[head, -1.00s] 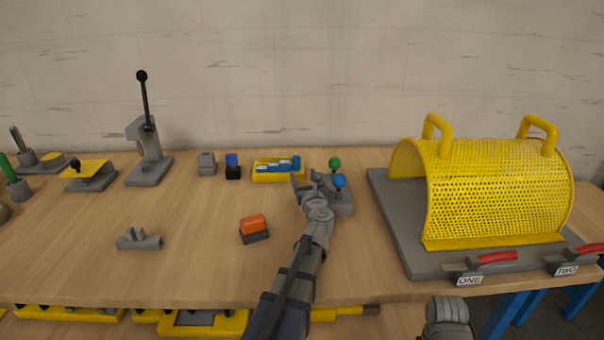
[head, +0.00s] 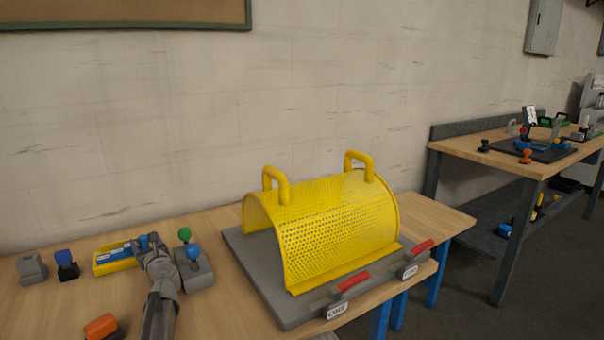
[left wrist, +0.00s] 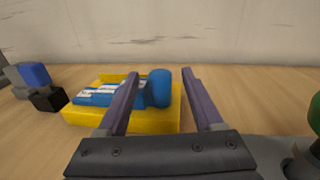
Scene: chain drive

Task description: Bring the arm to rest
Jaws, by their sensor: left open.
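My left gripper (head: 149,243) is over the wooden table at the lower left of the head view, by the yellow tray (head: 103,264) with blue and white pieces in it. In the left wrist view its two fingers (left wrist: 158,88) are apart. A blue cylinder (left wrist: 159,88) on the yellow tray (left wrist: 150,122) shows between them, beyond the fingertips. I see nothing gripped. My right gripper is not in view.
A grey block with a green knob (head: 184,235) and a blue knob (head: 194,254) stands right of the gripper. A yellow perforated guard (head: 340,235) on a grey base (head: 290,318) fills the table's right part. Another bench (head: 470,148) stands at far right.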

